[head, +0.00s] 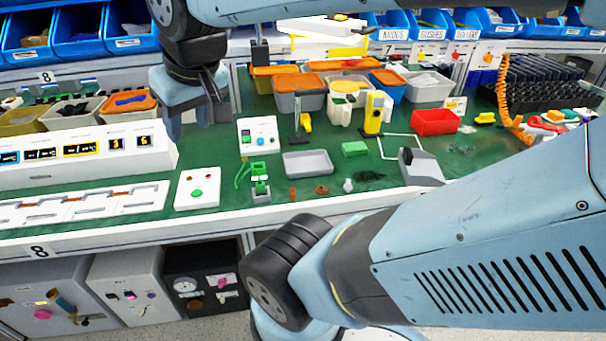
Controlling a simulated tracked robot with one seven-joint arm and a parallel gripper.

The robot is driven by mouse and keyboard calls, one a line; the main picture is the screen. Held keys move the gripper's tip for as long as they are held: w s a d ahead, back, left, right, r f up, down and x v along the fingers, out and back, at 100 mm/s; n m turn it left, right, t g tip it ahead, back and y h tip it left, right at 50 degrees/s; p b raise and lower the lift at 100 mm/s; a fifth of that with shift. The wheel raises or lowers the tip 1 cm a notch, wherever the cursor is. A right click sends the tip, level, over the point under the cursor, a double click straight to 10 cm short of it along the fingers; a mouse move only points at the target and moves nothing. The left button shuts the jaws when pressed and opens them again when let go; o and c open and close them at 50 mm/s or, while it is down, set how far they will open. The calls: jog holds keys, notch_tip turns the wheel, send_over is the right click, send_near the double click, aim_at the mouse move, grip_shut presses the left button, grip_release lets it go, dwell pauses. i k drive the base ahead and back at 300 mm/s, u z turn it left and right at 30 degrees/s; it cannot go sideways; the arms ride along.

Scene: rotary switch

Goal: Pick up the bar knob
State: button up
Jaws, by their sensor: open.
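My gripper (192,122) hangs at the left over the green bench, pointing down, with its jaws open and nothing visible between them. I cannot tell for sure which thing is the bar knob. Several small loose parts lie in front of the grey tray: a small brown part (292,194), a brown ring-like part (321,189) and a whitish knob-like part (347,185). They are to the right of my gripper and nearer the bench's front edge, well apart from it.
A grey tray (308,162), a green clamp-like fixture (260,185) and white button boxes (197,188) stand nearby. A white display panel (85,158) is at left. Orange-lidded bins (299,82) and a red bin (435,122) stand behind. My arm covers the right foreground.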

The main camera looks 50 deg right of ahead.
aim_at(347, 187)
jog(key=z, duration=0.7)
jog(key=i, duration=0.1)
jog(key=u, duration=1.5)
jog(key=k, duration=2.4)
jog(key=z, duration=1.4)
jog(key=i, duration=1)
